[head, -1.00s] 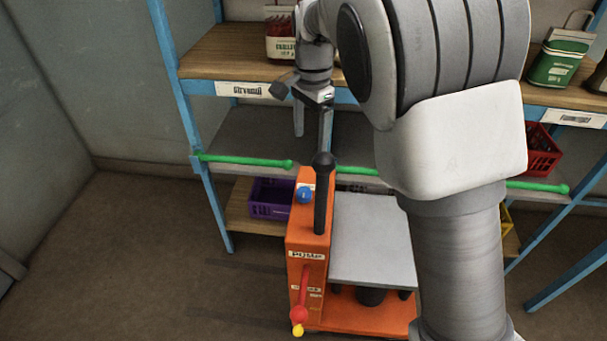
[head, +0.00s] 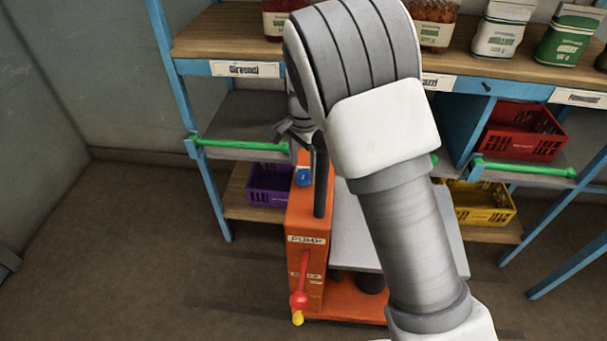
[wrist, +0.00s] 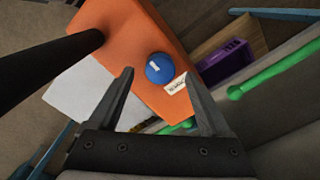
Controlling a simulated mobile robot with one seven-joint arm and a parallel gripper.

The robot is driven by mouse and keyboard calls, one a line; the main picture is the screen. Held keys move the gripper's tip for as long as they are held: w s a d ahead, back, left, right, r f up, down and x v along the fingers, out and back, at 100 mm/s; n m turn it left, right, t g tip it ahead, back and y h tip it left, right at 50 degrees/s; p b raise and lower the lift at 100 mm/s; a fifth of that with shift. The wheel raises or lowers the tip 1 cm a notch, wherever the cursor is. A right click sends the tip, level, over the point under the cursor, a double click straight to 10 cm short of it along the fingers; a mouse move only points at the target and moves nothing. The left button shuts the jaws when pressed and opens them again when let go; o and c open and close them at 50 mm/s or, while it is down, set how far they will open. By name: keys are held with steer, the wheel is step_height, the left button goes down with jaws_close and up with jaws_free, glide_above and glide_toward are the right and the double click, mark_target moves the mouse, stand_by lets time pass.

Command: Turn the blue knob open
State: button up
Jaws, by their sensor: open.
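The blue knob (wrist: 159,68) sits on top of the orange pump housing (wrist: 127,40), with a white mark on its face and a small label beside it. In the head view the knob (head: 303,176) shows at the housing's top, close to the black post. My gripper (wrist: 160,85) is open and empty in the wrist view. Its two fingers point toward the knob, which lies between and beyond the fingertips. How far above the knob they are, I cannot tell.
A black post (head: 321,185) rises from the housing right by the knob. A red lever with a yellow tip (head: 299,299) is on the housing's front. Behind stands a shelf with green bars (head: 240,145), a purple crate (head: 268,185), a red crate (head: 522,131) and a yellow crate (head: 480,203).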

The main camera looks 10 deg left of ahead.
mark_target(302, 176)
steer(key=shift+f, duration=1.25)
jaws_close()
